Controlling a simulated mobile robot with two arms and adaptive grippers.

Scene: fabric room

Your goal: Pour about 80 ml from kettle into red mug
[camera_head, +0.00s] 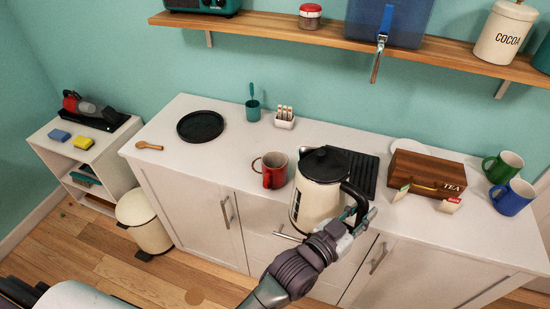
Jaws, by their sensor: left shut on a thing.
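A cream kettle (316,197) with a black lid and black handle is in the middle of the head view, at the front of the white counter. It looks upright. I cannot tell whether its base touches the counter. My left gripper (354,219) is shut on the kettle's handle, on the kettle's right side. The red mug (275,174) stands upright on the counter, a little left of the kettle and apart from it, its handle to the left. I cannot see any liquid level in the mug. My right gripper is out of view.
A dark ridged mat (365,176) lies behind the kettle. A wooden tea box (425,172), green mug (503,166) and blue mug (513,197) stand right. A black tray (200,126), wooden spoon (149,146), teal cup (253,110) and small rack (285,121) are left. A shelf (270,31) hangs above.

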